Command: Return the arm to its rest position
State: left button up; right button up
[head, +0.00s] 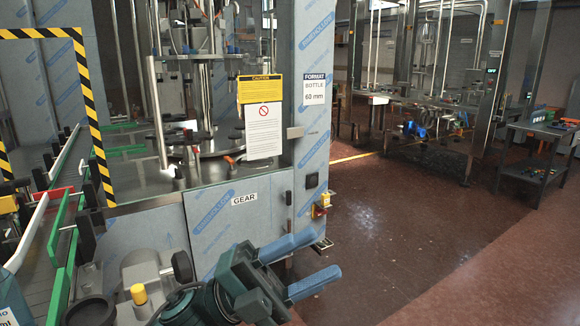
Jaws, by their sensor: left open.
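My left gripper (327,252) is in the lower middle of the head view. Its two blue fingers are spread apart with nothing between them, and they point right. My left arm (195,305), dark teal, comes in at the bottom edge. The gripper shows in front of the lower corner of the filler machine and the dark red floor. I cannot tell whether it touches the machine. My right gripper is out of view.
The film-wrapped filler (155,235) with its GEAR panel (240,215) fills the left. A conveyor with green rails (62,215) runs at far left. A yellow-red switch (320,206) juts from the corner. Open floor (400,225) lies right; a dark table (535,150) stands beyond.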

pick_arm(q)
jog(key=w+a+f+n+t+y, duration=0.1)
jog(key=a+f+n+t+y, duration=0.3)
jog(key=f+n, duration=0.45)
jog(key=w+a+f+n+t+y, duration=0.1)
jog(key=a+f+n+t+y, duration=0.2)
jog(key=f+n+t+y, duration=0.5)
jog(key=w+a+f+n+t+y, duration=0.2)
jog(key=a+f+n+t+y, duration=0.15)
jog(key=f+n, duration=0.45)
jog(key=s+a+f+n+g+y, duration=0.2)
jog(key=s+f+n, duration=0.3)
jog(key=f, duration=0.4)
jog(key=shift+s+a+f+y, duration=0.4)
jog(key=shift+s+a+y, duration=0.15)
jog(key=shift+a+y, duration=0.3)
jog(key=s+a+f+n+g, duration=0.1)
jog(key=s+f, duration=0.2)
jog(key=s+a+f+n+g+y, duration=0.1)
jog(key=s+f+g, duration=0.1)
jog(key=s+f, duration=0.1)
jog(key=s+a+f+n+g+y, duration=0.1)
jog(key=s+f, duration=0.2)
jog(key=shift+s+a+g, duration=0.25)
jog(key=shift+s+a, duration=0.1)
jog(key=shift+s, duration=0.05)
